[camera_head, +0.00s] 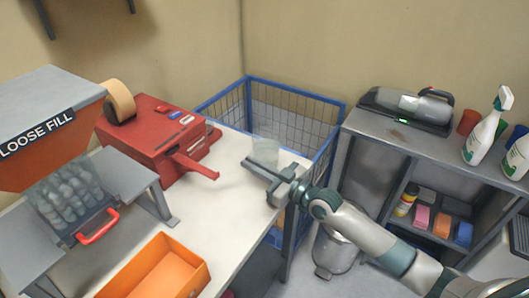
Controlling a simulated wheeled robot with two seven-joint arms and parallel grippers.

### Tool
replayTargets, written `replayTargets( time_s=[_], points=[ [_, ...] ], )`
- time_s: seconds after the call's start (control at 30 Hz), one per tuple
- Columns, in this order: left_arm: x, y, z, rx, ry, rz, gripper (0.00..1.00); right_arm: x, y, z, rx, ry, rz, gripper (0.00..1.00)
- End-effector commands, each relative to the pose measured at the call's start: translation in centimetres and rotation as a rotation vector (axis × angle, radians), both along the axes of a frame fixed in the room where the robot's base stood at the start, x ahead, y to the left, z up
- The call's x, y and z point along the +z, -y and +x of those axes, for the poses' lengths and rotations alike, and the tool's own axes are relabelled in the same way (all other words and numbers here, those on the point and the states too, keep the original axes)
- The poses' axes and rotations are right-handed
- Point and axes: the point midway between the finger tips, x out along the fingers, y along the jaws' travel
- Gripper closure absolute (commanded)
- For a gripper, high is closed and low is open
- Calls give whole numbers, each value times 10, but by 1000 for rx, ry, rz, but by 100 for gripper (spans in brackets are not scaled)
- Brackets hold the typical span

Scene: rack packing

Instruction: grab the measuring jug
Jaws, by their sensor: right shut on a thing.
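The measuring jug (266,148) looks like a clear, faint see-through vessel at the far right end of the white bench, in front of the blue wire basket. My right gripper (263,166) reaches in from the lower right and is shut on the jug. The fingers cover its lower part, so I cannot tell whether its base touches the bench. My left gripper is not in view.
A red machine with a handle (158,135) stands left of the jug. An orange tray (185,284) lies at the bench front. The blue wire basket (297,91) is behind. A grey shelf (385,128) with a handheld vacuum (410,104) and spray bottles (484,135) is right.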

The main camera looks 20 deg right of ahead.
Motion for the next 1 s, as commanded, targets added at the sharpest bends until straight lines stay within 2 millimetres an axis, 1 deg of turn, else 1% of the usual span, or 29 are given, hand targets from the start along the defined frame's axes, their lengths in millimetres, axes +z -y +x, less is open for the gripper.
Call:
replayTargets(
  time_s=[0.1, 0.27, 0.77, 0.87, 1.0],
  points=[
    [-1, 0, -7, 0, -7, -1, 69, 0, 0, 0, 0, -1, -1, 100],
    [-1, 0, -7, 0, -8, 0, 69, 2, 0, 0, -1, 3, 1, 100],
    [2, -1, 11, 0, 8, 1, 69, 3, 0, 0, 0, 4, 0, 100],
    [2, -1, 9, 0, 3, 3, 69, 4, 0, 0, 0, 4, 0, 100],
    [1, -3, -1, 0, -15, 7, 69, 7, 0, 0, 0, 4, 0, 100]
  ],
)
